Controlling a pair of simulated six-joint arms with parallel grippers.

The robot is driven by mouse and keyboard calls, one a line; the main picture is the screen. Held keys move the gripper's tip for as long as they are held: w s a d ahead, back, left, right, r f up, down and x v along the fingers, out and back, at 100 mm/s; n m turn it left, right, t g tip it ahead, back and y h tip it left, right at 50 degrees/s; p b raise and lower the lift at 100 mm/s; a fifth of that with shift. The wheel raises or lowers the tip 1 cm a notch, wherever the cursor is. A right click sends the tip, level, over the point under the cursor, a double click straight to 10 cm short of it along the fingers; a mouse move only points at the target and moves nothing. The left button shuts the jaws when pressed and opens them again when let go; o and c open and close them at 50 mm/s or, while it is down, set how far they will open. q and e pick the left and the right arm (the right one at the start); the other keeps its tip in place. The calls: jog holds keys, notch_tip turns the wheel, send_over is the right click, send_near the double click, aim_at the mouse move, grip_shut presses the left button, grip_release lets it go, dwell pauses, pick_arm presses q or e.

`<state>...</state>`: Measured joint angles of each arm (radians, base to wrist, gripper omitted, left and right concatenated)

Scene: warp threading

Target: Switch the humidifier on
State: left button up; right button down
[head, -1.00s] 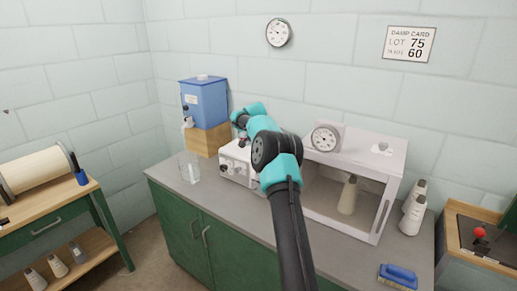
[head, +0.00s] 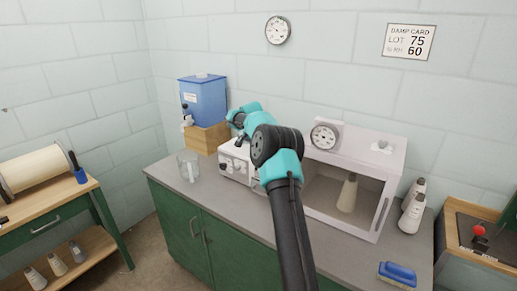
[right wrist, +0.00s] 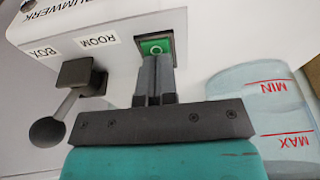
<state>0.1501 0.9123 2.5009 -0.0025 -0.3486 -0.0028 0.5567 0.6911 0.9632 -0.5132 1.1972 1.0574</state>
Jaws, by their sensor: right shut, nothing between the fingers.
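The humidifier is a white box (head: 228,168) on the grey counter, partly hidden by my right arm in the head view. In the right wrist view its white body (right wrist: 115,22) carries a green switch (right wrist: 155,45) with a pale round mark. Beside the switch is a dark lever (right wrist: 75,90) with a round knob, near the labels ROOM and BOX. My right gripper (right wrist: 156,60) is shut and empty. Its fingertips overlap the lower edge of the switch; I cannot tell whether they touch it. My left gripper is not in view.
A clear water tank (right wrist: 270,110) marked MIN and MAX sits close beside the gripper. A glass jug (head: 188,166) stands left of the humidifier, a blue tank (head: 204,100) behind it. A white chamber (head: 385,170) holding a cone stands to the right.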

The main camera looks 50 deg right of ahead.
jog(key=v, duration=1.3)
jog(key=shift+s+a+r, duration=0.2)
jog(key=shift+a+r, duration=0.05)
jog(key=shift+a, duration=0.15)
